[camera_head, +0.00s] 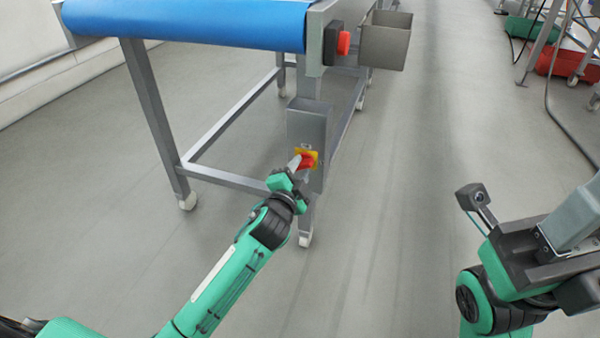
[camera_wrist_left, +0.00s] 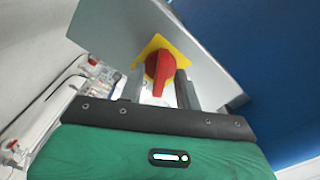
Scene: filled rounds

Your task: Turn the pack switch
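The pack switch (camera_head: 308,160) is a red rotary knob on a yellow plate, on a grey box (camera_head: 307,121) fixed to a leg of the conveyor frame. In the left wrist view the red knob (camera_wrist_left: 160,69) lies just ahead of and between my left gripper's fingers, its grip slightly tilted. My left gripper (camera_head: 297,165) is at the switch, fingers apart (camera_wrist_left: 158,92); gaps show beside the knob, and I cannot tell whether a finger touches it. My right gripper (camera_head: 568,238) is at the right edge, away from the switch; its fingertips are not clearly seen.
A conveyor with a blue belt (camera_head: 190,22) stands above the switch box. A red push button (camera_head: 343,43) and a grey metal bin (camera_head: 387,41) are on its end. The floor (camera_head: 390,200) to the right is clear. A cable (camera_head: 562,125) lies farther right.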

